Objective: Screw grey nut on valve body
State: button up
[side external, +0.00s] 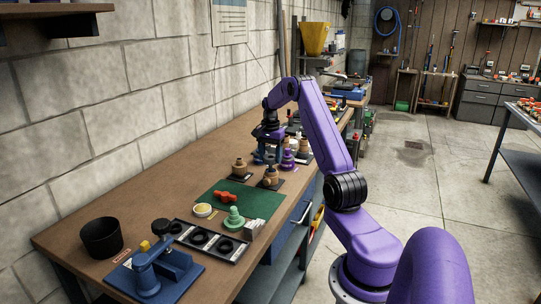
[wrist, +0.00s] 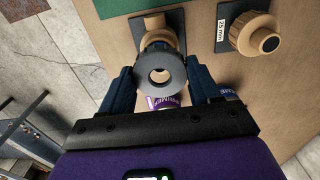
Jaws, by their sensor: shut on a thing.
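The grey nut (wrist: 178,70) is a thick ring with a round hole. My gripper (wrist: 160,73) is shut on it, with one dark blue finger on each side in the wrist view. The tan valve body (wrist: 154,27) stands on a black plate just beyond the nut, which partly covers it. I cannot tell whether nut and valve body touch. The nut is too small to make out clearly there.
A second tan valve body (wrist: 257,34), labelled 25 mm, stands to the right in the wrist view. Purple primer containers (side external: 288,161) stand close behind my gripper. A green mat (side external: 257,203) holds a red handle (side external: 232,197); a black tray (side external: 207,243) and blue vise (side external: 154,268) lie nearer.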

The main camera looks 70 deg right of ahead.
aim_at(271, 165)
jog(key=shift+f, duration=2.35)
dwell(3.1)
jog(key=o, duration=1.3)
jog(key=shift+c, duration=0.2)
jog(key=shift+r, duration=3)
jog(key=shift+c, duration=0.3)
